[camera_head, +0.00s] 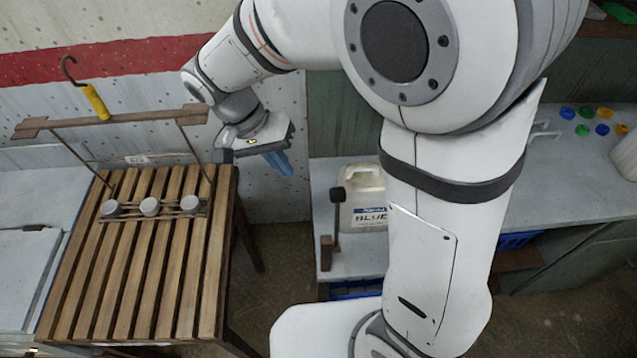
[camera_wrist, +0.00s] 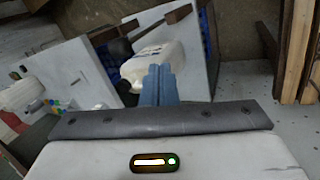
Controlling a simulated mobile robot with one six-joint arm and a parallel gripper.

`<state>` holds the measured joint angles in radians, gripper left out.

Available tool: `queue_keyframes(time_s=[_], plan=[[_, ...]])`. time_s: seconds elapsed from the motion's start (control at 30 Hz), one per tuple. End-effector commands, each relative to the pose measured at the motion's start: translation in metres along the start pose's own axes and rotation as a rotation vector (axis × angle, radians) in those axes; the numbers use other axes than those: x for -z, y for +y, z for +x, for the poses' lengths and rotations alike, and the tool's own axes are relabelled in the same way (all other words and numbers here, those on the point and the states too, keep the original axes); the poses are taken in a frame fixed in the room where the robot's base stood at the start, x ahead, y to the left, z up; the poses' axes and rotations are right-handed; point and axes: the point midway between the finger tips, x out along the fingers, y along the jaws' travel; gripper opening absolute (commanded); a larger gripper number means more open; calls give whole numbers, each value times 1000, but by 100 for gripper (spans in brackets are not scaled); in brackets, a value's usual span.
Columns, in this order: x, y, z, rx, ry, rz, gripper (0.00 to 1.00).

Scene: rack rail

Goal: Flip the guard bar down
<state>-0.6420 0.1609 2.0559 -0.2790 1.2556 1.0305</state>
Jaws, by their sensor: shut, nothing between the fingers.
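The guard bar (camera_head: 85,122) is a brown wooden bar raised above the back of a slatted wooden table (camera_head: 75,285). Two thin side arms hold it up. Below and in front of it, a small rail (camera_head: 175,212) holds three white-topped round pieces (camera_head: 150,206). My gripper (camera_head: 281,163) is to the right of the bar's right end and apart from it. Its blue fingers are shut together and empty, pointing down to the right. In the wrist view the closed fingers (camera_wrist: 158,85) show at the centre; the bar cannot be made out there.
A yellow-handled hook (camera_head: 96,102) overlaps the bar in view; contact is unclear. A grey shelf (camera_head: 350,263) on the right holds a white jug (camera_head: 362,190) and a dark upright post (camera_head: 338,215). Coloured caps (camera_head: 584,131) lie farther right. Floor shows between table and shelf.

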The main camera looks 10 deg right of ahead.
Motion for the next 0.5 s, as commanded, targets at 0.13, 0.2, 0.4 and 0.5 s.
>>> queue_keyframes(time_s=[0.13,0.2,0.4,0.5], plan=[[0,2,33,-5,-5,1,0],[-1,2,48,-4,-5,0,0],[0,18,72,0,-3,4,0],[1,29,77,1,-2,4,0]])
